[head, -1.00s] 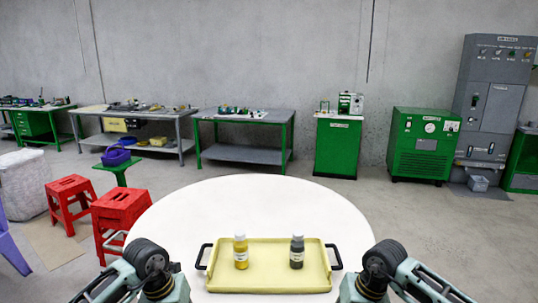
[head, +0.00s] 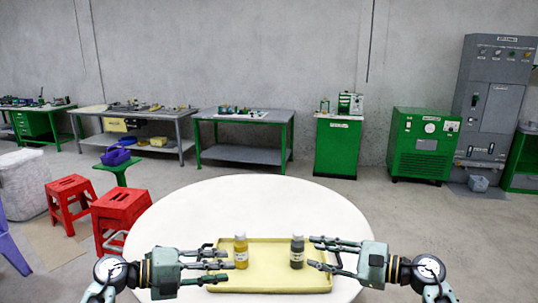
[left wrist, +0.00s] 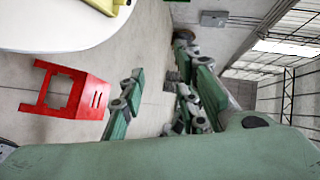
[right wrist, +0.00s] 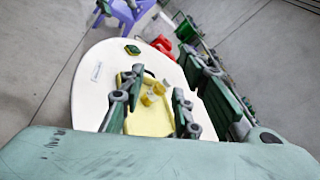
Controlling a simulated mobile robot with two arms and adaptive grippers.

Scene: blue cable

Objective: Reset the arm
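A pale yellow tray (head: 270,280) with black handles lies on the round white table (head: 250,200). A bottle with yellow contents (head: 241,252) and a bottle with dark contents (head: 297,252) stand upright on it. My left gripper (head: 222,264) is open and empty, its fingers pointing right over the tray's left side, close to the yellow bottle. My right gripper (head: 318,254) is open and empty, its fingers pointing left over the tray's right side, near the dark bottle. The right wrist view shows the tray (right wrist: 147,121) beyond the spread fingers.
Red stools (head: 120,215) stand left of the table. Workbenches (head: 243,125), a green cabinet (head: 338,148) and a green machine (head: 422,145) line the back wall. The table's far half is clear in the head view. The floor between table and benches is open.

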